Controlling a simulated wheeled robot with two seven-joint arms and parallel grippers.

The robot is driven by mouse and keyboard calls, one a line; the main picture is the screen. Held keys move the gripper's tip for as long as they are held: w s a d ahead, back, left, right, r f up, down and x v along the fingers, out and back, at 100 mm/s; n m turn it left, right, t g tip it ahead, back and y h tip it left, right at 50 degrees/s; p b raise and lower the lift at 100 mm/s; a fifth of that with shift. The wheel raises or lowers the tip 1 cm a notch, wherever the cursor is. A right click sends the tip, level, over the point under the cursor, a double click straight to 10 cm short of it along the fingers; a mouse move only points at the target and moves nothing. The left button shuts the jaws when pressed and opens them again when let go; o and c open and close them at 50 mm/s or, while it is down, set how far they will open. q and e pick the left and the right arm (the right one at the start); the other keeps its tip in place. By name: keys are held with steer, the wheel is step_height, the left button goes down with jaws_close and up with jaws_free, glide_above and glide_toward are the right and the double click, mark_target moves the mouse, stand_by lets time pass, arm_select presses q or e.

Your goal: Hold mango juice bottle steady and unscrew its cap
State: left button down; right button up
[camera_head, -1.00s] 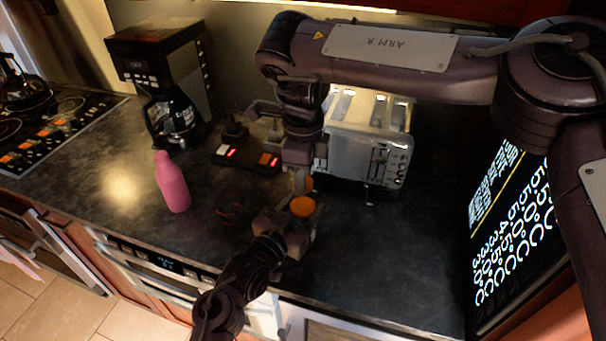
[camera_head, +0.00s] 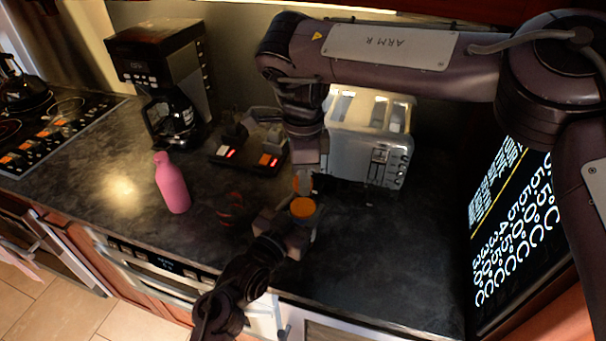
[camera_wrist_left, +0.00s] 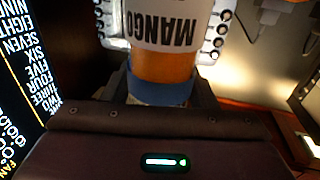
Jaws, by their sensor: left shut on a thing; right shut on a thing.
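My left gripper (camera_head: 287,235) is shut on the mango juice bottle. In the left wrist view the bottle (camera_wrist_left: 165,65) has a white label reading MANGO, upside down in the picture, an orange part and a blue band (camera_wrist_left: 160,88) between the fingers. In the head view a round orange disc (camera_head: 303,208) shows at the left gripper. My right gripper (camera_head: 308,186) comes down just behind it and is shut on a small orange piece (camera_head: 298,184), mostly hidden, which seems to be the cap. Whether it touches the bottle is unclear.
A pink bottle (camera_head: 172,184) stands on the dark counter at left. Behind are a coffee maker (camera_head: 165,85), a small dark unit with red lights (camera_head: 240,155) and a silver toaster (camera_head: 368,135). A lit screen (camera_head: 510,225) is at right. The front right counter is clear.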

steer(key=shift+r, duration=1.05)
steer(key=shift+r, duration=2)
arm_select(q)
steer(key=shift+c, duration=2.4)
jaws_free()
